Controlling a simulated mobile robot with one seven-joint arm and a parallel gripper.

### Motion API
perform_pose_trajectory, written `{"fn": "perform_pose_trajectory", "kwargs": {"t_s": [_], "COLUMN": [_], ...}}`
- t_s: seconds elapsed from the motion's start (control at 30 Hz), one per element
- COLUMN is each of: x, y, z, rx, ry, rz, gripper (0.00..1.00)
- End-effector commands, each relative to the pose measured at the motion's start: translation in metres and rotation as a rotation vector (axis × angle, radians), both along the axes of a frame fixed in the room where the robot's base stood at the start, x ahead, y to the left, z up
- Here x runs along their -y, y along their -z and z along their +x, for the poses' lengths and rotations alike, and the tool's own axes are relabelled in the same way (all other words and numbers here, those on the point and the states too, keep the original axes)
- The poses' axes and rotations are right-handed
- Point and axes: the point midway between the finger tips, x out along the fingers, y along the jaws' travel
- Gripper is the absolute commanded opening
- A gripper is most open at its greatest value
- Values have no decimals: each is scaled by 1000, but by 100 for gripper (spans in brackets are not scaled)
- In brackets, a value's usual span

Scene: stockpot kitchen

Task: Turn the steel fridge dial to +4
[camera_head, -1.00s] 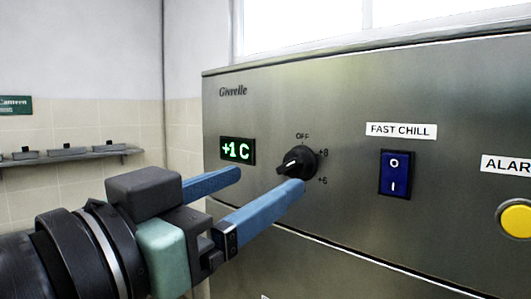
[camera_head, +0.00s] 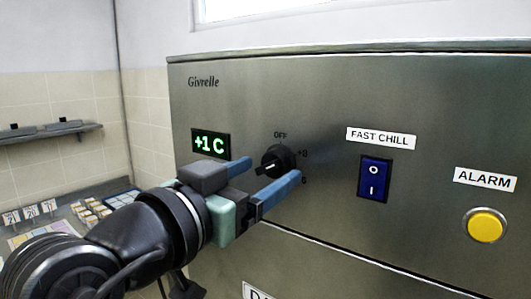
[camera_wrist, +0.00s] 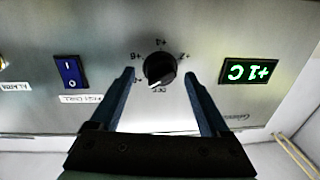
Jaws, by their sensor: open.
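The round black dial (camera_head: 278,160) is on the steel fridge front (camera_head: 340,230), right of the green display (camera_head: 210,144), which reads +1 C. OFF is printed above the dial and +8 to its right; a lower label is partly behind a finger. The dial has a pale mark, but I cannot tell its exact setting. My gripper (camera_head: 274,169) is open, its blue fingers reaching toward the panel on either side of the dial. The wrist view, upside down, shows the dial (camera_wrist: 159,68) between the spread fingertips, with a gap on each side. Contact is not visible.
A blue FAST CHILL rocker switch (camera_head: 375,178) is right of the dial, and a yellow ALARM button (camera_head: 486,225) is farther right. A counter with small items (camera_head: 95,214) and a wall shelf (camera_head: 50,133) are at the left. The panel around the dial is flat.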

Motion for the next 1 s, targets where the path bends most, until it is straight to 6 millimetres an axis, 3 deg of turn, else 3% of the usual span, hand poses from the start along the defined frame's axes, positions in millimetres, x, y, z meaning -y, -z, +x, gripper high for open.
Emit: {"fn": "perform_pose_trajectory", "kwargs": {"t_s": [0.13,0.43,0.87,0.9,1.0], "x": [6,7,7,7,7], "y": [-1,1,0,0,1], "z": [10,11,11,11,11], "rx": [0,0,1,1,2], "ry": [0,-1,-1,-1,-1], "rz": [1,2,1,1,3], "gripper": [80,80,4,0,0]}}
